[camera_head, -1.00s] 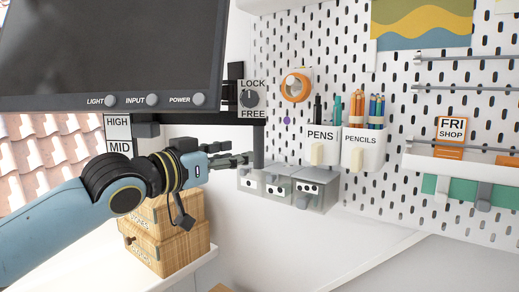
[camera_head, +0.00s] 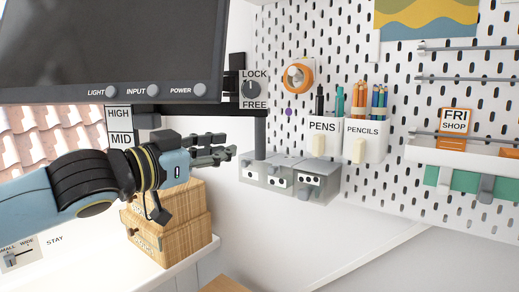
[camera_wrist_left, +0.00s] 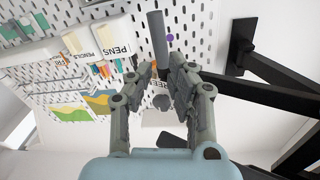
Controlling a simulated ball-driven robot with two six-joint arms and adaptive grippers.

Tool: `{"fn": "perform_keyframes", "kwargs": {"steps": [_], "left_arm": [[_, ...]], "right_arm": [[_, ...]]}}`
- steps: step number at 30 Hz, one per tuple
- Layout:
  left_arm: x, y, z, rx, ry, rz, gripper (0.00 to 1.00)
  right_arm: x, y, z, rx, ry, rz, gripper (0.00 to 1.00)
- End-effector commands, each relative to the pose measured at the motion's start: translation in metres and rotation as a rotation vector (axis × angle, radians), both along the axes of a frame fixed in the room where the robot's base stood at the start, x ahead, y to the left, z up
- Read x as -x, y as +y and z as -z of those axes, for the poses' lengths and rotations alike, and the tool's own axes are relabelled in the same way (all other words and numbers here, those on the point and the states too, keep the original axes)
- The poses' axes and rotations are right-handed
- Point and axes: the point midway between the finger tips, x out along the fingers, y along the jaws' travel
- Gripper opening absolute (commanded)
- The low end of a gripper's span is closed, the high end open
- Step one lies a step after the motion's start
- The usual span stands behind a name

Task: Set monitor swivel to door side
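The dark monitor (camera_head: 110,45) fills the upper left of the head view, with LIGHT, INPUT and POWER buttons along its lower edge. Beside it is a round knob (camera_head: 251,90) between the words LOCK and FREE, its pointer upright toward LOCK. A dark grey upright bar (camera_head: 260,135) hangs below the black monitor arm. My left gripper (camera_head: 231,145) is open and empty, its fingertips just left of the bar and apart from it. In the left wrist view the bar (camera_wrist_left: 157,38) lies beyond the fingertips (camera_wrist_left: 162,66). My right gripper is not in view.
Pens (camera_head: 321,140) and pencils (camera_head: 364,138) cups hang on the pegboard (camera_head: 300,25). Wooden boxes (camera_head: 165,235) stand below my gripper. A HIGH/MID scale (camera_head: 120,126) is behind my wrist.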

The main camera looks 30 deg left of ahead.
Motion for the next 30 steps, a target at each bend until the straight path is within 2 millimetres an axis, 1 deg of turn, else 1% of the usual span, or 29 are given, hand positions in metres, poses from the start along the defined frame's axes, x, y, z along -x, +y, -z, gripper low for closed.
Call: {"fn": "perform_keyframes", "kwargs": {"steps": [1,2,3,5,6,9,12,15,16,18,21,26,30], "left_arm": [[0.001,-0.002,-0.003,-0.116,-0.036,0.006,0.09],[0.001,-0.004,-0.004,-0.202,-0.064,0.009,0.05],[0.003,-0.006,-0.006,-0.325,-0.103,0.012,0.0],[0.007,-0.011,-0.008,-0.517,-0.16,0.014,0.0],[0.01,-0.014,-0.007,-0.644,-0.197,0.014,0.0],[0.021,-0.023,-0.005,-0.939,-0.276,0.008,0.0],[0.033,-0.031,-0.001,-1.178,-0.331,0.001,0.0],[0.048,-0.037,0.005,-1.338,-0.354,-0.003,0.0],[0.054,-0.039,0.008,-1.366,-0.347,-0.002,0.0],[0.064,-0.041,0.015,-1.348,-0.314,0.005,0.0],[0.067,-0.041,0.023,-1.335,-0.291,0.01,0.0],[0.058,-0.042,0.027,-1.333,-0.289,0.002,0.0],[0.044,-0.046,0.028,-1.331,-0.293,0.006,0.0]], "right_arm": [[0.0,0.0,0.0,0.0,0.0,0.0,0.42],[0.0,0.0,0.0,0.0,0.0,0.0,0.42],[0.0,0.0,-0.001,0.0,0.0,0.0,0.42],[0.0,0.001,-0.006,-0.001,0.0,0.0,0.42],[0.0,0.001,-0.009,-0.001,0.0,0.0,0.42],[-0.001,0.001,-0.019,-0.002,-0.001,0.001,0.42],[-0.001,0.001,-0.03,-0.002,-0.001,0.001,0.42],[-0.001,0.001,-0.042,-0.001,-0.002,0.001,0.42],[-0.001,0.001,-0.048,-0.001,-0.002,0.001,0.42],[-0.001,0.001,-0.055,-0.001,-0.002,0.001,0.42],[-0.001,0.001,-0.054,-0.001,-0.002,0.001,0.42],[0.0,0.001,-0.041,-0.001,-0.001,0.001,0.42],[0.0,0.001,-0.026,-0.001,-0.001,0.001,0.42]]}}
